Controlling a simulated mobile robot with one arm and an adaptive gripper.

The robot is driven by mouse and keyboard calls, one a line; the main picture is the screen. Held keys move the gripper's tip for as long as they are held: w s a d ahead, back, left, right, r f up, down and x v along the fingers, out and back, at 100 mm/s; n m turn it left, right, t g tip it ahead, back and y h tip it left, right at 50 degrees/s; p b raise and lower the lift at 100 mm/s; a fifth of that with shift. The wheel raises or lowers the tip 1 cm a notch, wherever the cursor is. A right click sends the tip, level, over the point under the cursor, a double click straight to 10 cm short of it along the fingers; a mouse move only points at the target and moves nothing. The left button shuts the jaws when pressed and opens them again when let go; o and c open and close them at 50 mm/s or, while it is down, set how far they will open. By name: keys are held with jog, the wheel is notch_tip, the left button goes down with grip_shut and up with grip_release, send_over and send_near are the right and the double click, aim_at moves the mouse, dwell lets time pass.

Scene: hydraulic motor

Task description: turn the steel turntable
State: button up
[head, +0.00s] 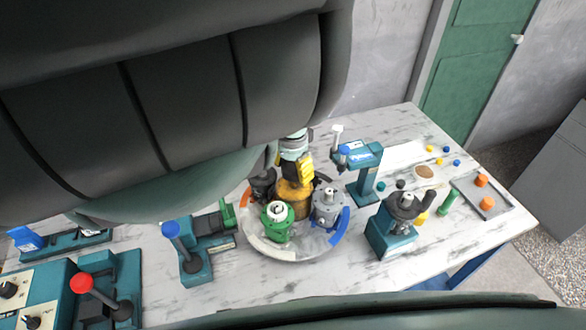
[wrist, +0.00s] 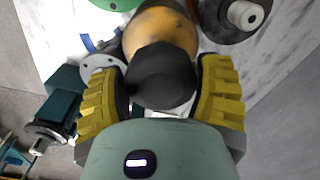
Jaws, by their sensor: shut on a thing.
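A black faceted knob (wrist: 161,76) tops the hub. My gripper (head: 300,172) comes down over the hub from above. In the wrist view its yellow fingers (wrist: 162,92) sit on both sides of the knob, shut on it. A green motor (head: 277,225), a grey motor (head: 328,208) and a black part (head: 262,184) stand around the hub.
A teal press (head: 365,170) stands behind right of the turntable, and a teal fixture (head: 392,232) stands right. A blue-knobbed lever device (head: 192,260) is close on the left. A red-knobbed control unit (head: 95,290) is at front left. A grey plate with orange knobs (head: 482,198) lies far right.

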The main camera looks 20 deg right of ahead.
jog(key=shift+m+b, duration=0.45)
jog(key=shift+m, duration=1.95)
jog(key=shift+w+m+b, duration=0.15)
jog(key=shift+m+b, duration=0.15)
jog(key=shift+m, duration=1.8)
jog(key=o, duration=1.3)
jog(key=r, duration=0.5)
jog(key=shift+w+a, duration=0.1)
jog(key=shift+w, duration=0.1)
jog(key=shift+s+r, duration=0.3)
jog(key=shift+r, duration=0.25)
jog(key=shift+w+r, duration=0.15)
jog(key=shift+r, duration=0.55)
